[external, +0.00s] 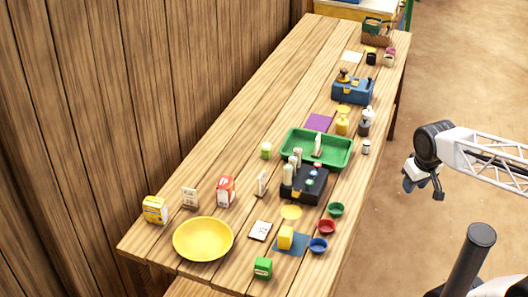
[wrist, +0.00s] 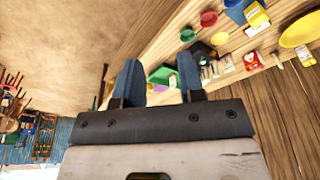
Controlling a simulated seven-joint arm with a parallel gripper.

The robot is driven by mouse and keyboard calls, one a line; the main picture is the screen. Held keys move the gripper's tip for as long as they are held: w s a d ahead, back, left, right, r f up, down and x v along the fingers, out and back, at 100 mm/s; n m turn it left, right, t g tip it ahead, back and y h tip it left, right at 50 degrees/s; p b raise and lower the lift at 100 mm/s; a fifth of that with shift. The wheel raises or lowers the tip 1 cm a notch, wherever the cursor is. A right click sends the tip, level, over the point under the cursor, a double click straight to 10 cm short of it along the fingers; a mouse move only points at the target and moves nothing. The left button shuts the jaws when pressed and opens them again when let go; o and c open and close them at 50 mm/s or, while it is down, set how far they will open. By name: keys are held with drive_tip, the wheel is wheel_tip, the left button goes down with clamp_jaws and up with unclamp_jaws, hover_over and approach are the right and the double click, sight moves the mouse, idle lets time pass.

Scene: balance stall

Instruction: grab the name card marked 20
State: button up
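Several small white cards are on the wooden table: one upright (external: 189,197) near the yellow bowl, one upright (external: 262,183) left of the black box, one upright (external: 317,145) at the green tray, and one lying flat (external: 260,230) near the front. I cannot read which is marked 20. My gripper (external: 422,184) hangs off the table's right side, well apart from the cards. In the wrist view my gripper (wrist: 160,82) has its two blue fingers apart with nothing held between them.
The table holds a yellow bowl (external: 203,239), a green tray (external: 340,154), a black box (external: 304,190) with bottles, small coloured cups (external: 326,227) and a blue box (external: 353,90). A plank wall (external: 150,90) runs along the left.

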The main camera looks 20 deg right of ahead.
drive_tip(key=o, duration=0.8)
drive_tip(key=shift+o, duration=0.2)
drive_tip(key=shift+w, duration=0.1)
drive_tip(key=w+a+r+n+g+h, duration=0.15)
drive_tip(key=w+n, duration=0.25)
drive_tip(key=w, duration=0.5)
drive_tip(key=w+a+n+h, duration=0.2)
drive_tip(key=w+a+n, duration=0.15)
drive_tip(key=w, duration=0.55)
drive_tip(key=w+a+f+n+t+h, duration=0.1)
drive_tip(key=w+a+f+n+h, duration=0.15)
drive_tip(key=w+a, duration=0.4)
drive_tip(key=w+a+f+n+t+h, duration=0.15)
drive_tip(key=w+a+n, duration=0.25)
drive_tip(key=w, duration=0.5)
drive_tip(key=n+t+h, duration=0.1)
drive_tip(key=n+t, duration=0.6)
drive_tip(key=n, duration=0.7)
hover_over(190, 198)
wheel_tip(190, 198, down, 20)
drive_tip(key=r, duration=0.1)
drive_tip(key=shift+s+a+f, duration=0.2)
drive_tip(key=shift+a+f, duration=0.15)
drive_tip(key=shift+f, duration=0.1)
